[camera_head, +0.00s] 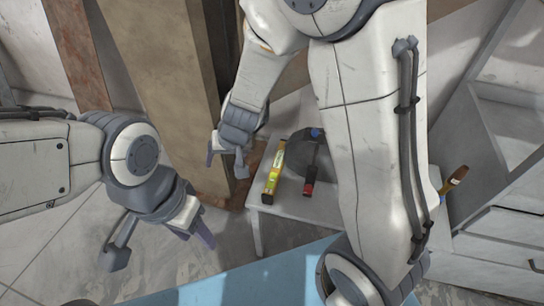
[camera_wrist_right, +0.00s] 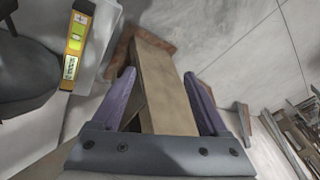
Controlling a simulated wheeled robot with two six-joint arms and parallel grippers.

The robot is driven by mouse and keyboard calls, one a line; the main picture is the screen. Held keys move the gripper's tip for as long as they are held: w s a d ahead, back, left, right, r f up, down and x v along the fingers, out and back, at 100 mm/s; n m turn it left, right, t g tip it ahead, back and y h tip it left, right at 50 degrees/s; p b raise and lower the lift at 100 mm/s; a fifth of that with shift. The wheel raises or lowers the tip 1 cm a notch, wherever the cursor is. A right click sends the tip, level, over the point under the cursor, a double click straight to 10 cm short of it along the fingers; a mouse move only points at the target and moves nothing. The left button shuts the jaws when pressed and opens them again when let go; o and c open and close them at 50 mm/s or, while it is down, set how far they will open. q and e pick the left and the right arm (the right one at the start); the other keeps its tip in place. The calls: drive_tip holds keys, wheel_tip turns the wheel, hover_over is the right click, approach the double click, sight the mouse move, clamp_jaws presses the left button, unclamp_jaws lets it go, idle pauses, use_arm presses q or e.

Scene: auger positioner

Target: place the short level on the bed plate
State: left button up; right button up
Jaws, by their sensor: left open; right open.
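The short level (camera_head: 273,172) is a yellow bar with dark ends and a greenish vial. It lies on a small white table (camera_head: 262,214) in the head view, and shows at upper left in the right wrist view (camera_wrist_right: 76,42). My right gripper (camera_head: 225,164) is open and empty, just left of the table and apart from the level. Its two purple fingers (camera_wrist_right: 163,88) are spread in the wrist view. My left gripper (camera_head: 160,246) is open and empty at lower left, over the floor. I cannot identify the bed plate with certainty.
A dark grey rounded object (camera_head: 308,150) and a red-and-black tool (camera_head: 310,180) lie right of the level. A blue surface (camera_head: 240,284) spans the bottom. A tall brown beam (camera_head: 165,70) stands behind. A drawer unit (camera_head: 500,235) is at right. My right arm hides part of the table.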

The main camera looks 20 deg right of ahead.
drive_tip(key=w+d+f+m+h, duration=0.2)
drive_tip(key=w+d+f, duration=0.2)
drive_tip(key=d, duration=0.1)
drive_tip(key=m+h, duration=0.3)
approach(277, 167)
drive_tip(key=shift+w+a+f, duration=0.15)
drive_tip(key=shift+w+a, duration=0.05)
drive_tip(key=shift+w, duration=0.35)
drive_tip(key=b+x, duration=0.1)
drive_tip(key=x, duration=0.1)
drive_tip(key=b+x, duration=0.2)
drive_tip(key=x, duration=0.1)
drive_tip(key=shift+s+d+f+b, duration=0.15)
drive_tip(key=shift+d+f+b, duration=0.2)
drive_tip(key=shift+d, duration=0.1)
drive_tip(key=b+x, duration=0.1)
drive_tip(key=x, duration=0.1)
drive_tip(key=b+x, duration=0.2)
drive_tip(key=shift+s+a+f, duration=0.15)
drive_tip(key=shift+f, duration=0.2)
drive_tip(key=shift+w+f, duration=0.2)
drive_tip(key=shift+f, duration=0.15)
drive_tip(key=shift+r, duration=0.1)
clamp_jaws()
